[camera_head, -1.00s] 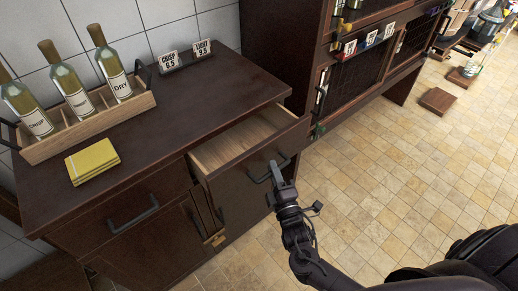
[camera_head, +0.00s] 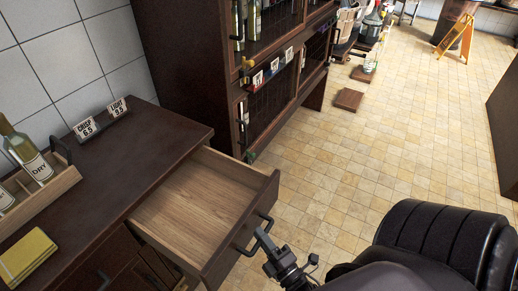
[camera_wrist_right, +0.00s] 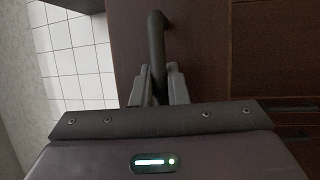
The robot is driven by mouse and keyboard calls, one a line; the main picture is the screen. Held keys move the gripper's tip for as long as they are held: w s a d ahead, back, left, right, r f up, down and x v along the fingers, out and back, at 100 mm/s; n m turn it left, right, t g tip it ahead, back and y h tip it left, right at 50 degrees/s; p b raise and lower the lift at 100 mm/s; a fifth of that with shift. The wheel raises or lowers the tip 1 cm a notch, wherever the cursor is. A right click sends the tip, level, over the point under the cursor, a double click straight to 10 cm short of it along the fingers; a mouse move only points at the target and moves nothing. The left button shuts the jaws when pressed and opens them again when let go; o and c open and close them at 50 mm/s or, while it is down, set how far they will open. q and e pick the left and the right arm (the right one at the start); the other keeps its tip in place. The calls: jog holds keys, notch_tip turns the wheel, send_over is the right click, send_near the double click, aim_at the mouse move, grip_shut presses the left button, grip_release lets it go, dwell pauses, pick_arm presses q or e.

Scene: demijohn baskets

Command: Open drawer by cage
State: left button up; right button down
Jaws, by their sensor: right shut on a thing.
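The drawer (camera_head: 188,210) of the dark wooden cabinet stands pulled well out, and its pale wood inside is empty. Its dark bar handle (camera_head: 252,238) is on the front panel. My right gripper (camera_head: 263,240) is shut on this handle. In the right wrist view the gripper fingers (camera_wrist_right: 157,85) close around the handle bar (camera_wrist_right: 156,40). The cage (camera_head: 270,105), a tall dark cabinet with mesh doors and bottles inside, stands just beyond the drawer. My left gripper is not in view.
A black rounded seat-like shape (camera_head: 440,240) is at lower right. The tiled floor (camera_head: 370,165) is mostly clear. A yellow floor sign (camera_head: 455,38) stands far back.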

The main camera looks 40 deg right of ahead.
jog(key=c, duration=1.4)
grip_release()
jog(key=shift+c, duration=0.2)
jog(key=s+f+b, duration=0.1)
jog(key=s, duration=0.6)
jog(key=shift+s+a+f+b, duration=0.2)
jog(key=shift+s+f+b, duration=0.05)
jog(key=shift+s+b, duration=0.1)
